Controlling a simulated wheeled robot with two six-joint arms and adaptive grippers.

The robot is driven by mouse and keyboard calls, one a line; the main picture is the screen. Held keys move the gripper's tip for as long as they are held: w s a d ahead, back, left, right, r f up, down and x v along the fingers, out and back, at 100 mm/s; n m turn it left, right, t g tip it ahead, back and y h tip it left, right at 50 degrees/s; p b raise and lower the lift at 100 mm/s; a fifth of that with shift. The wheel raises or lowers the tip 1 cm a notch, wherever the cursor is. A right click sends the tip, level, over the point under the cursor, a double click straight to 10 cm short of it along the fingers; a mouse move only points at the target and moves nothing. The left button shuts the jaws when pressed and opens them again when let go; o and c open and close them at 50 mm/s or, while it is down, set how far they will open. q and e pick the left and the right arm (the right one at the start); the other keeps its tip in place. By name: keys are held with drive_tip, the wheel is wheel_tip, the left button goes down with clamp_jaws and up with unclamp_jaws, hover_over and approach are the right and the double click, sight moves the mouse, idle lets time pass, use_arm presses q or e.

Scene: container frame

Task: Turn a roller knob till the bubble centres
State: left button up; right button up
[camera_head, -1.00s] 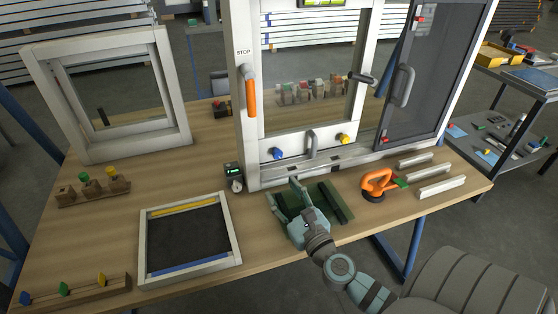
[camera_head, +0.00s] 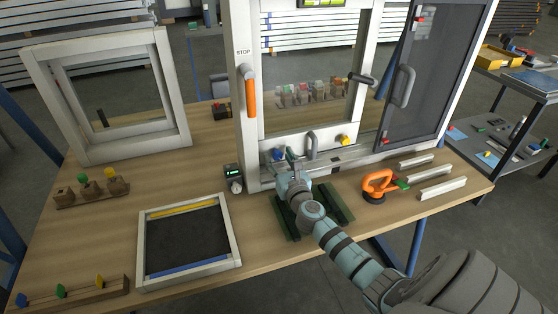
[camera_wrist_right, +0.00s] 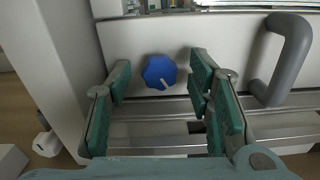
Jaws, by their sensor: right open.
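The blue roller knob (camera_wrist_right: 159,72) is on the lower rail of the white sliding frame, with a pale pointer line on its face. In the head view the blue knob (camera_head: 278,154) shows just beyond my right gripper (camera_head: 285,160). In the right wrist view my right gripper (camera_wrist_right: 160,95) is open, its green-padded fingers on either side of the knob and apart from it. A yellow knob (camera_head: 345,141) is at the right end of the same rail. The green level vial (camera_head: 322,2) is at the top edge; its bubble is too small to read. My left gripper is not in view.
A grey pull handle (camera_wrist_right: 284,58) stands right of the blue knob. An orange lever (camera_head: 251,92) hangs on the left post.

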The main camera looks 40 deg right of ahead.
drive_tip(key=shift+c, duration=0.3)
clamp_jaws()
drive_tip(key=shift+n, duration=0.3)
drive_tip(key=n+p, duration=0.2)
drive_tip(key=n, duration=0.1)
drive_tip(key=shift+r+n, duration=0.1)
drive_tip(key=shift+n, duration=0.2)
drive_tip(key=n+p, duration=0.1)
drive_tip(key=n, duration=0.4)
drive_tip(key=shift+p, duration=0.4)
drive_tip(key=n+p, duration=0.1)
drive_tip(key=n, duration=0.4)
drive_tip(key=shift+n+p, duration=0.35)
drive_tip(key=shift+n, duration=0.05)
drive_tip(key=n+p, duration=0.1)
drive_tip(key=n, duration=0.3)
drive_tip(key=shift+n, duration=0.4)
